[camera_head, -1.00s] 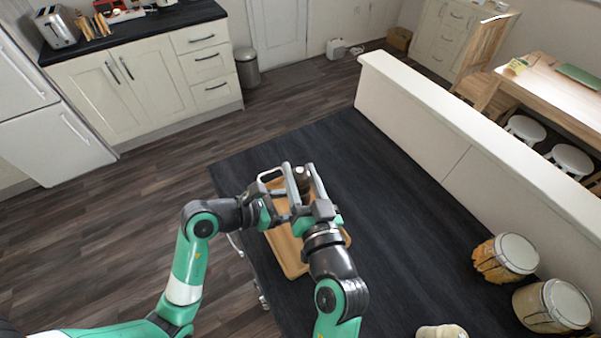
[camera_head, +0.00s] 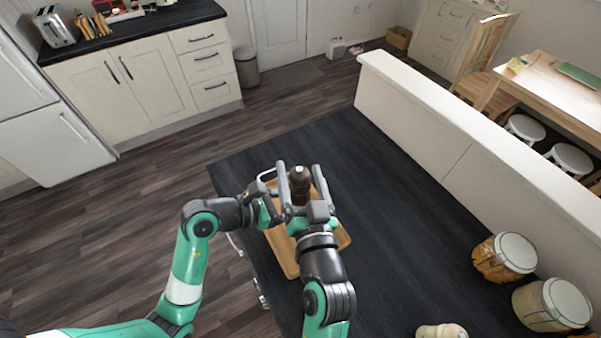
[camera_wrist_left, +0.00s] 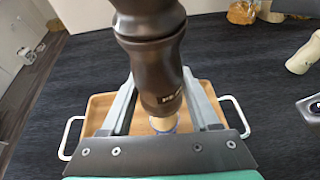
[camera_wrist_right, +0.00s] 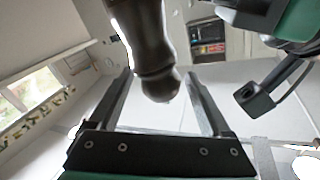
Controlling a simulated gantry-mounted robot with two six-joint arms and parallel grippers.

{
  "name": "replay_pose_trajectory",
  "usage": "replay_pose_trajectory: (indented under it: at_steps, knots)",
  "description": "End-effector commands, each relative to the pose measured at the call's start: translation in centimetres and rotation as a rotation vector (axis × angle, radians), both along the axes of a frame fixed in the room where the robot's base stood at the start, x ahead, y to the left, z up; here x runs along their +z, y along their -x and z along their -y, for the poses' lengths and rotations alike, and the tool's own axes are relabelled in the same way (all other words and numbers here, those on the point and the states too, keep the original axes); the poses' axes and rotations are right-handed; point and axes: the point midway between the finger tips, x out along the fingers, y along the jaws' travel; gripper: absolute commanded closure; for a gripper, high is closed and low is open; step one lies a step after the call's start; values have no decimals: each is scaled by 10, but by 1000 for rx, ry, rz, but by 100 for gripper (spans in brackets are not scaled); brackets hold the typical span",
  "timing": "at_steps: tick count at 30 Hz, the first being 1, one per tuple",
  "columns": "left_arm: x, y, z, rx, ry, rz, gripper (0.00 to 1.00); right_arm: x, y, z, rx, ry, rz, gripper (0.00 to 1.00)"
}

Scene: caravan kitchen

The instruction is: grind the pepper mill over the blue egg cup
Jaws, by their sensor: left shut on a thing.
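The dark brown pepper mill (camera_head: 299,186) stands upright above the wooden tray (camera_head: 335,236). My left gripper (camera_wrist_left: 162,95) is shut on the mill, with a finger on each side of its lower body in the left wrist view. Below the mill's bottom end, a small part of the blue egg cup (camera_wrist_left: 172,130) with a pale top shows; the mill and left gripper hide most of it. My right gripper (camera_head: 300,168) is open around the upper part of the mill. In the right wrist view the mill (camera_wrist_right: 152,50) shows between its spread fingers, with gaps beside it.
The tray has white handles and lies on the dark worktop (camera_head: 400,230). Two glass jars (camera_head: 505,257) stand at the right by the low white wall (camera_head: 470,150). A pale object (camera_head: 441,331) is at the front edge. The worktop's middle is clear.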

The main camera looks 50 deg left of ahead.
Motion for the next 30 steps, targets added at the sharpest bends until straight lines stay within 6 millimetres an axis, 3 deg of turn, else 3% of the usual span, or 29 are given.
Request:
replay_pose_trajectory:
  at_steps: [11,30]
  knots:
    - [0,0,0,0,0,-1,92,-1,-2,0,61,5,-5,18]
    - [0,0,0,0,0,-1,92,1,-1,-2,534,3,-3,18]
